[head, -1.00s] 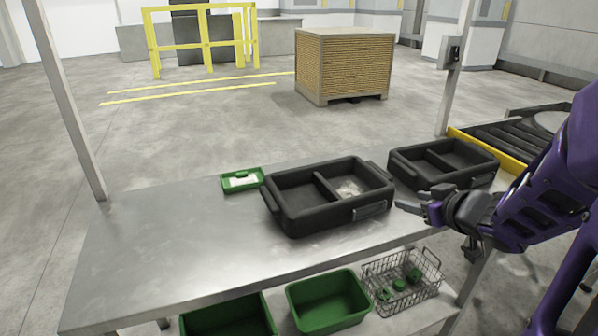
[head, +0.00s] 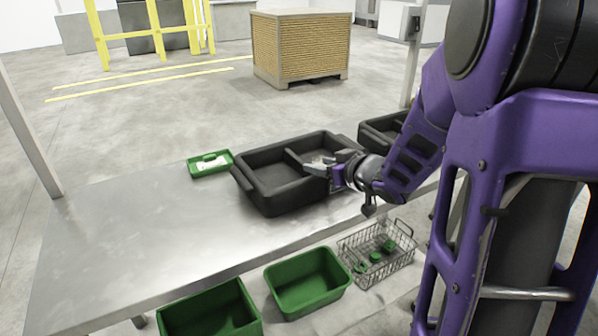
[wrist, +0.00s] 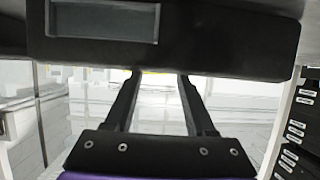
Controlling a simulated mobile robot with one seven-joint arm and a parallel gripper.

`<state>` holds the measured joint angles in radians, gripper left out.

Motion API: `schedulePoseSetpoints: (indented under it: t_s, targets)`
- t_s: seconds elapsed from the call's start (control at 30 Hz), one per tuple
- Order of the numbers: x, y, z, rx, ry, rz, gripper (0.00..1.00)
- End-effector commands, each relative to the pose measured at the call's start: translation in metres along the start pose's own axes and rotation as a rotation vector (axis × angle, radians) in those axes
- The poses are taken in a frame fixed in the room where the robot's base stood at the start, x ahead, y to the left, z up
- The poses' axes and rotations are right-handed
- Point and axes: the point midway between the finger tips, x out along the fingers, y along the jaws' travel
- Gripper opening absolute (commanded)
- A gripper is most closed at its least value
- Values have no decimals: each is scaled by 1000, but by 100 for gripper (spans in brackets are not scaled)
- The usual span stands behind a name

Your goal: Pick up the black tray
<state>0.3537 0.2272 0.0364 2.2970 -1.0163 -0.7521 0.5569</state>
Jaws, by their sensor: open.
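The black tray (head: 285,199) sits on the steel table, with two compartments and a raised rim. My gripper (head: 320,169) is at its right part, by the wall facing me, and the arm hides that end. In the wrist view the tray's dark wall (wrist: 225,38) with a label holder (wrist: 102,20) fills the top. The two fingers of my gripper (wrist: 160,76) are apart, with nothing between them, and their tips are at the wall's edge. I cannot tell whether they touch it. Some pale content shows in the right compartment.
A second black tray (head: 378,133) stands behind to the right, partly hidden by my arm. A small green tray (head: 210,163) is on the left. Green bins (head: 308,284) and a wire basket (head: 378,256) sit below the table (head: 130,235). The table's left part is clear.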

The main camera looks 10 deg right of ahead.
Motion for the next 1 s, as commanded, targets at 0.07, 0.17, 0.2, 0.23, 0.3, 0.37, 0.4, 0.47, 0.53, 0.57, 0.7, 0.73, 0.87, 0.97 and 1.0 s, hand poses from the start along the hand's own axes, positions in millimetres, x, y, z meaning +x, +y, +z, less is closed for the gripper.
schedulePoseSetpoints:
  t_s: [0.07, 0.17, 0.2, 0.23, 0.3, 0.37, 0.4, 0.47, 0.53, 0.57, 0.7, 0.73, 0.87, 0.97, 1.0]
  targets:
    - [9, 0, 1, -1, -1, -1, 55]
    - [14, 0, 0, 0, 0, 0, 55]
    - [16, -1, 0, 0, 0, 0, 55]
    - [19, -1, 1, 0, 0, -1, 55]
    - [28, -3, 2, -1, 0, -2, 55]
    - [38, -4, 3, 0, -1, -2, 55]
    - [44, -6, 3, -1, -1, -3, 55]
    - [53, -5, 2, -1, 0, -2, 55]
    - [60, -5, 2, -1, 0, -1, 55]
    - [62, -5, 1, -1, -1, -1, 55]
    - [66, -5, 1, -1, -1, 0, 55]
    - [66, -5, 0, -1, -1, 0, 55]
    - [66, -5, 0, -1, -1, 1, 53]
    - [66, -4, 0, -1, -1, 1, 35]
    - [66, -4, 0, -1, -1, 1, 28]
